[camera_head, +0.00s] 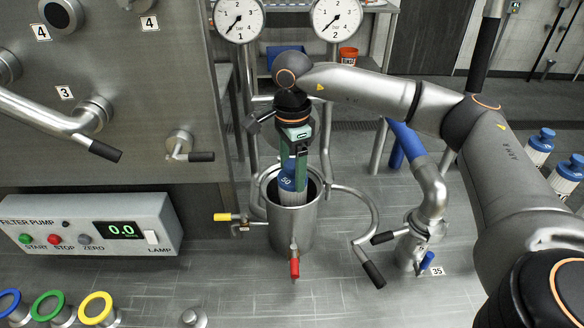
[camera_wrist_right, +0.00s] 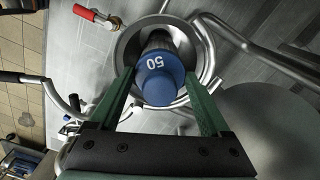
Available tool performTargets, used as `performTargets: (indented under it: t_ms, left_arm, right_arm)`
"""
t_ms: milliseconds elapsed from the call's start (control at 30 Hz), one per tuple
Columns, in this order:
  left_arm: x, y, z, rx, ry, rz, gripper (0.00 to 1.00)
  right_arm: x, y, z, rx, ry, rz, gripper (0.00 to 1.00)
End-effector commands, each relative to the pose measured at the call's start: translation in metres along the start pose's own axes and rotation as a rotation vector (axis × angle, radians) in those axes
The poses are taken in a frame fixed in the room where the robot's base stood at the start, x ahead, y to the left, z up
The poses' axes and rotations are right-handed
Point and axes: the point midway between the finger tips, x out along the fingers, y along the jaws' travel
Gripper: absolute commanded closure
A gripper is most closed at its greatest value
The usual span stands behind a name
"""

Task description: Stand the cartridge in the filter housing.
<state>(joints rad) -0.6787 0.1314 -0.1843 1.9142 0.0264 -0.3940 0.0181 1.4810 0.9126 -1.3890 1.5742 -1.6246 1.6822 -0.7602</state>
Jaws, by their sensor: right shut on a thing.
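The cartridge (camera_wrist_right: 160,82) has a blue cap marked 50. It shows in the head view (camera_head: 288,182) at the mouth of the steel filter housing (camera_head: 292,228), its lower part hidden inside. My right gripper (camera_head: 292,172) points down from above and is shut on the blue cap, one green finger on each side. In the right wrist view my right gripper (camera_wrist_right: 160,95) has the cap between its fingertips, and the round rim of the housing (camera_wrist_right: 127,47) surrounds the cartridge. Whether the cartridge touches the housing floor is hidden. My left gripper is not in view.
A red-handled valve (camera_head: 294,268) and a yellow-handled valve (camera_head: 224,217) stick out from the housing. A curved pipe with a black lever (camera_head: 373,274) is at its right. The filter pump box (camera_head: 90,225) stands left. Blue-capped cartridges (camera_head: 570,170) stand far right.

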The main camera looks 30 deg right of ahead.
Motion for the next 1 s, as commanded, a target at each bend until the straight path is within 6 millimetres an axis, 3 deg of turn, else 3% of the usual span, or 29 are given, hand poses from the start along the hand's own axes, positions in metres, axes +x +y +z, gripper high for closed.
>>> performTargets:
  t_ms: [367,400,533,800,1000]
  left_arm:
    - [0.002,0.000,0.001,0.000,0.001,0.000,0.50]
    - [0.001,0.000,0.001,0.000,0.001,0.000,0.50]
    - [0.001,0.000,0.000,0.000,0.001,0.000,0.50]
    - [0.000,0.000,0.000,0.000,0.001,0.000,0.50]
    - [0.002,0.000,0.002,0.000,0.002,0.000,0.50]
  right_arm:
    - [0.006,0.000,0.000,-0.001,0.000,-0.002,1.00]
    - [0.006,0.000,0.000,-0.001,0.000,-0.001,0.17]
    - [0.005,0.000,0.000,-0.001,0.000,-0.001,0.02]
    - [0.004,0.000,0.000,-0.001,0.000,-0.001,0.00]
    - [-0.015,-0.001,0.001,-0.001,-0.002,-0.004,0.00]
